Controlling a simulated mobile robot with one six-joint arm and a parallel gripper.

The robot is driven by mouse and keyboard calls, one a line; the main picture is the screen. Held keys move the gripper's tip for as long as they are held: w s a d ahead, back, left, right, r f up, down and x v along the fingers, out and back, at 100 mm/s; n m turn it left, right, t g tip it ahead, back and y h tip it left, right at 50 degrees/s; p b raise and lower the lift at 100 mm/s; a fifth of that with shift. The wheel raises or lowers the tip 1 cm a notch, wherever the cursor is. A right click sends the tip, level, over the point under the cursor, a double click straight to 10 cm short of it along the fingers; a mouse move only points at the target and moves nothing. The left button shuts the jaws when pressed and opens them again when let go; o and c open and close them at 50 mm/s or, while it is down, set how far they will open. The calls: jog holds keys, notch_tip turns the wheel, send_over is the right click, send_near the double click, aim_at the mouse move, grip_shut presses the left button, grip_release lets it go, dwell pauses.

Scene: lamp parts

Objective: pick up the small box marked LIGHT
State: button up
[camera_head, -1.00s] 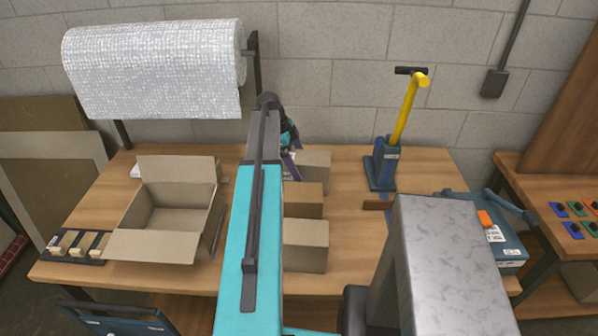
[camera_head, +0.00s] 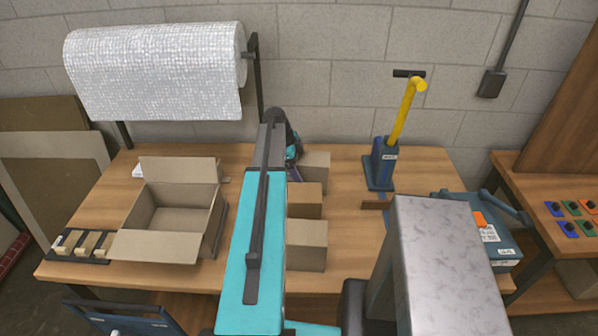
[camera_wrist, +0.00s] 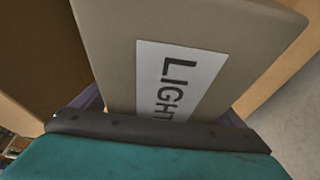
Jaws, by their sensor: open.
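The small box marked LIGHT (camera_wrist: 115,45) fills the middle of the wrist view, very close. Its white label reads "LIGH", with the end cut off by the dark edge of my gripper (camera_wrist: 162,118). Bits of purple finger show at both sides of the box, so the open jaws appear to be around it; contact cannot be told. In the head view my gripper (camera_head: 294,173) is mostly hidden behind my arm, beside the farthest of three small cardboard boxes (camera_head: 317,170). That box appears to be the LIGHT one, but no label shows there.
The middle small box (camera_head: 304,200) and the nearest one (camera_head: 306,246) stand in a row toward the front. An open carton (camera_head: 155,246) is on the left of the table. A blue tool with a yellow handle (camera_head: 408,110) stands to the right at the back.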

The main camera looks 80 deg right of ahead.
jog(key=c, duration=1.5)
jog(key=shift+r, duration=0.15)
notch_tip(320, 180, up, 16)
jog(key=b, duration=0.4)
jog(key=shift+d+b, duration=0.1)
jog(key=shift+b, duration=0.3)
jog(key=shift+r, duration=0.9)
